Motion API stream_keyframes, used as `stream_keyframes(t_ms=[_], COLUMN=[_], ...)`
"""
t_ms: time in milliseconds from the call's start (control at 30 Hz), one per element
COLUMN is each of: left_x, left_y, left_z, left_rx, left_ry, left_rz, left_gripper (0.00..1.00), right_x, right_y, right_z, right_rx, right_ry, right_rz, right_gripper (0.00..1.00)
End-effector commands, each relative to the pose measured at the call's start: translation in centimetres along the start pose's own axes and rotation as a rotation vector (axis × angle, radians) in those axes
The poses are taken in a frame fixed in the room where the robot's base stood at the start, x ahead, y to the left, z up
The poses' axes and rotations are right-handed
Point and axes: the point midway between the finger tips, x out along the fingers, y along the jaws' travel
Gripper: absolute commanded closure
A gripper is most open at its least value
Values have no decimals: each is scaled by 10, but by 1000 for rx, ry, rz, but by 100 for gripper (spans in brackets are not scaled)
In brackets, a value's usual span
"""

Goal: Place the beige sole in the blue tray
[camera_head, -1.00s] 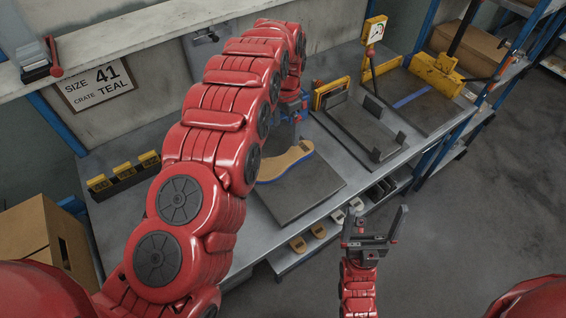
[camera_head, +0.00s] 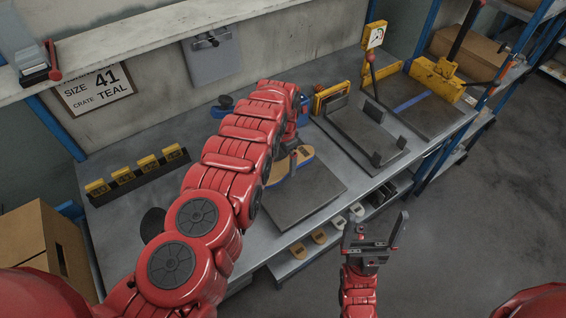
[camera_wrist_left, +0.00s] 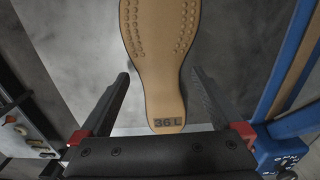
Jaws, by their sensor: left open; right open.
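My left gripper (camera_wrist_left: 160,78) is open, with one finger on each side of the sole's narrow part; contact is not clear. In the head view this gripper is mostly hidden by its own arm. My right gripper (camera_head: 376,230) is open and empty in front of the bench.
A black rack with yellow blocks (camera_head: 137,172) stands at the left. A dark open fixture (camera_head: 362,130) and a yellow press (camera_head: 437,80) stand to the right. A blue part (camera_head: 223,104) sits behind my left arm.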

Motion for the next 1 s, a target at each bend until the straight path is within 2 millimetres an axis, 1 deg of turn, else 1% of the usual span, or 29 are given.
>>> stream_keyframes(t_ms=[133, 467, 500, 567, 700, 767, 800, 867, 900, 967, 1000], left_x=[12, 15, 15, 15, 15, 15, 15, 15, 15, 15, 15], left_y=[0, 0, 0, 0, 0, 0, 0, 0, 0, 0, 0], left_z=[1, 0, 0, 0, 0, 0, 0, 0, 0, 0, 0], left_rx=[0, 1, 1, 1, 1, 1, 1, 1, 1, 1, 1], left_ry=[-3, 2, 1, 1, 1, 1, 1, 1, 1, 1, 1], left_rz=[1, -1, -1, -1, -1, -1, -1, -1, -1, -1, -1], left_gripper=[0, 0, 2, 13, 38, 49, 56, 67, 74, 85, 85], right_x=[2, 3, 3, 3, 3, 3, 3, 3, 3, 3, 3], right_y=[0, 0, 0, 0, 0, 0, 0, 0, 0, 0, 0], right_z=[0, 0, 0, 0, 0, 0, 0, 0, 0, 0, 0], right_rx=[0, 0, 0, 0, 0, 0, 0, 0, 0, 0, 0], right_ry=[-1, -1, -1, 0, 0, -1, 0, 0, 0, 0, 0], right_rz=[0, 0, 0, 0, 0, 0, 0, 0, 0, 0, 0], right_gripper=[0, 0, 0, 0, 0, 0, 0, 0, 0, 0, 0])
